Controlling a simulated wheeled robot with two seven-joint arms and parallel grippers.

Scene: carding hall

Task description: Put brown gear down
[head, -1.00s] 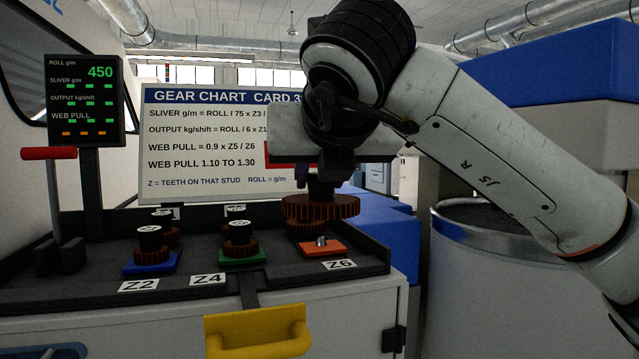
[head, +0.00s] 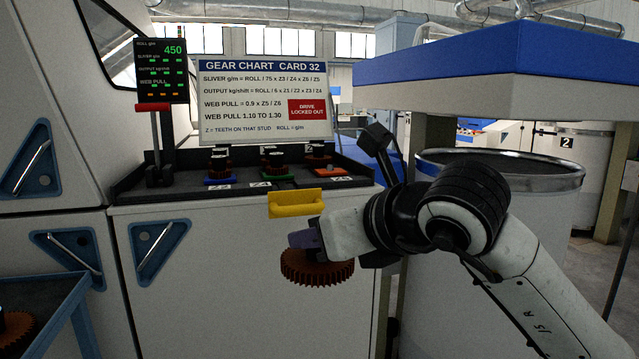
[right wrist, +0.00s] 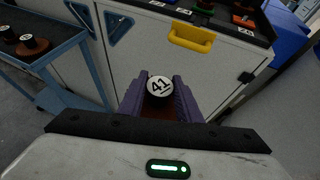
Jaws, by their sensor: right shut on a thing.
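The brown gear (head: 318,272) hangs level in my right gripper (head: 305,240), in front of the white cabinet and just below the yellow handle. In the right wrist view the purple jaws (right wrist: 160,100) are shut on its black hub, whose white cap (right wrist: 160,87) reads 41. Most of the gear's disc is hidden there. A blue trolley (head: 62,305) stands at the lower left in the head view, with another brown gear (head: 14,330) on it. The right wrist view shows several dark-hubbed gears (right wrist: 33,46) on the trolley (right wrist: 62,45). My left gripper is out of view.
The gear bench (head: 135,185) holds gears on blue, green and orange (head: 330,171) bases behind my gripper. The yellow handle (head: 296,203) juts out close above the held gear. A large grey drum (head: 500,168) stands at right.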

